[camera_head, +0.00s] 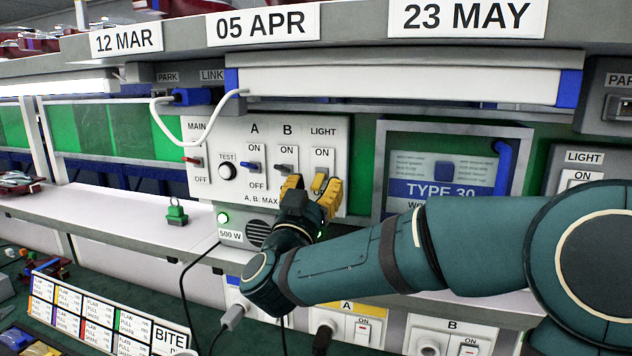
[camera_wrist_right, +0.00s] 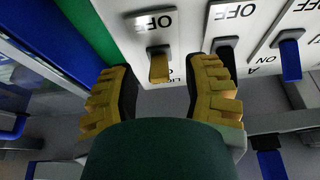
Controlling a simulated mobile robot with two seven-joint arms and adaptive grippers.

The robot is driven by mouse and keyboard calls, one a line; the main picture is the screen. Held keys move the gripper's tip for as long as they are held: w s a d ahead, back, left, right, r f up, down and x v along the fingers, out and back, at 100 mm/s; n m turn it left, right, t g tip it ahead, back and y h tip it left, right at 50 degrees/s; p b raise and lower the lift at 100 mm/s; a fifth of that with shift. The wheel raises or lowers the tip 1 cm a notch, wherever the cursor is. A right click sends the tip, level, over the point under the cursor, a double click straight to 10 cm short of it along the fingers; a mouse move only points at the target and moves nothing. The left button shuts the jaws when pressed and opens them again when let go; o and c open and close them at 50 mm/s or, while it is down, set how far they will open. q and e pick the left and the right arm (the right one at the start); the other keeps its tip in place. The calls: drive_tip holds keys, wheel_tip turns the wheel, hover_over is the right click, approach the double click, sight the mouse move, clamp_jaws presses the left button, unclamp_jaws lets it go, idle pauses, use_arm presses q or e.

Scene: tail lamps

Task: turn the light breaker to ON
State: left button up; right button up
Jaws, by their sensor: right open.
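The light breaker is the right-hand switch on the grey panel (camera_head: 222,141), under the LIGHT label. Its yellow lever (camera_head: 319,181) sits between my finger tips in the head view, with OFF hidden behind my gripper. The lever also shows in the right wrist view (camera_wrist_right: 160,67), where the panel is upside down. My right gripper (camera_head: 312,184) is open, its yellow-padded fingers on either side of the lever. The wrist view shows a gap to each finger (camera_wrist_right: 163,75). I cannot tell the lever's setting for sure. My left gripper is not in view.
A white lamp (camera_head: 400,85) hangs above. A white cable (camera_head: 165,128) loops at the left.

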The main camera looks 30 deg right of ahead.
drive_tip(key=shift+w+d+r, duration=0.1)
drive_tip(key=shift+w+d, duration=0.1)
drive_tip(key=shift+d, duration=0.05)
drive_tip(key=shift+c, duration=0.4)
clamp_jaws()
drive_tip(key=shift+r, duration=0.1)
